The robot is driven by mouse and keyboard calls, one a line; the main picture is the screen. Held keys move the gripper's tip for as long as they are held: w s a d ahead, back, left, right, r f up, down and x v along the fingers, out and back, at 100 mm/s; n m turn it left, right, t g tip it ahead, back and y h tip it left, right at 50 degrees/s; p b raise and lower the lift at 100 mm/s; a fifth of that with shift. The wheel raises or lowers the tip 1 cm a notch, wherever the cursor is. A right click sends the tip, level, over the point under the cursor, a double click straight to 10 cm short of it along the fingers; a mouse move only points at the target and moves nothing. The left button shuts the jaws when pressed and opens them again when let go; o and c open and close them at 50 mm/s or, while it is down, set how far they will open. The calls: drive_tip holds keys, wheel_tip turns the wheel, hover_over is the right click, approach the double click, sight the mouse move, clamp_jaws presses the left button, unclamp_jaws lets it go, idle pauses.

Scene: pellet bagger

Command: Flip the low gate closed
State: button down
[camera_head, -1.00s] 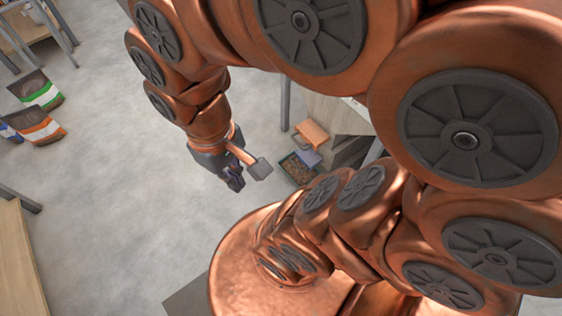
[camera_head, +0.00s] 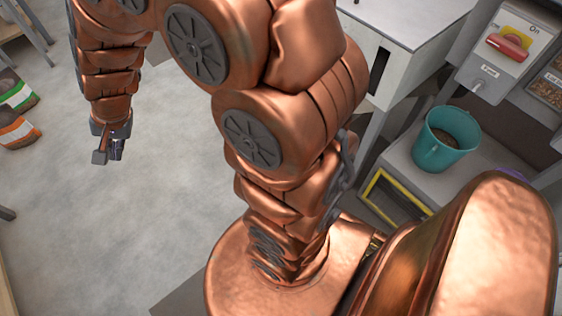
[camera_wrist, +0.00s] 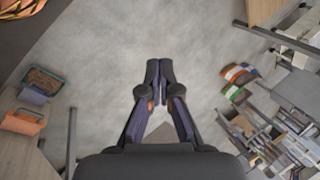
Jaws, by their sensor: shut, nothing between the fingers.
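My gripper (camera_head: 116,154) hangs over open floor at the left of the head view, pointing down. Its fingers (camera_wrist: 159,72) are together and empty in the wrist view, with bare floor beyond them. I cannot make out the low gate for certain. A yellow-edged dark opening (camera_head: 372,184) sits low on the pale machine at the right of the head view, partly hidden by my arm. Whether it is the gate cannot be told. My gripper is far to the left of it and touches nothing.
A teal bucket (camera_head: 446,140) with brown contents stands on the machine's ledge. Above it is a switch box with a red handle (camera_head: 507,46). Filled sacks (camera_head: 17,128) lie on the floor at left. An orange bin (camera_wrist: 22,122) shows in the wrist view. The mid-left floor is clear.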

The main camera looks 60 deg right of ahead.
drive_tip(key=w+d+f+m+t+h+b, duration=0.2)
drive_tip(key=w+d+f+m+b, duration=0.6)
drive_tip(key=f, duration=0.5)
drive_tip(key=w+d+f+m+t+h+b, duration=0.1)
drive_tip(key=w+d+f+m+h+b, duration=0.25)
drive_tip(key=w+f, duration=0.8)
drive_tip(key=s+d+f+m+g+h+b, duration=0.1)
drive_tip(key=s+d+f+m+h+b, duration=0.2)
drive_tip(key=d+f, duration=0.6)
drive_tip(key=d+f+m+g+h+b, duration=0.1)
drive_tip(key=d+f+m+b, duration=0.45)
drive_tip(key=f, duration=0.55)
drive_tip(key=s+d+f+m+g+h+b, duration=0.3)
drive_tip(key=s+d+f+m+b, duration=0.1)
drive_tip(key=s+d+f, duration=0.4)
drive_tip(key=s+d+f+m+g+h+b, duration=0.3)
drive_tip(key=s+d+f, duration=0.5)
drive_tip(key=s+f, duration=0.3)
drive_tip(key=s+m+g, duration=0.1)
drive_tip(key=m, duration=0.1)
drive_tip(key=shift+s+d+f+m+g+b, duration=0.15)
drive_tip(key=shift+s+f+m+g+b, duration=0.15)
drive_tip(key=shift+s+b, duration=0.05)
drive_tip(key=shift+f, duration=0.1)
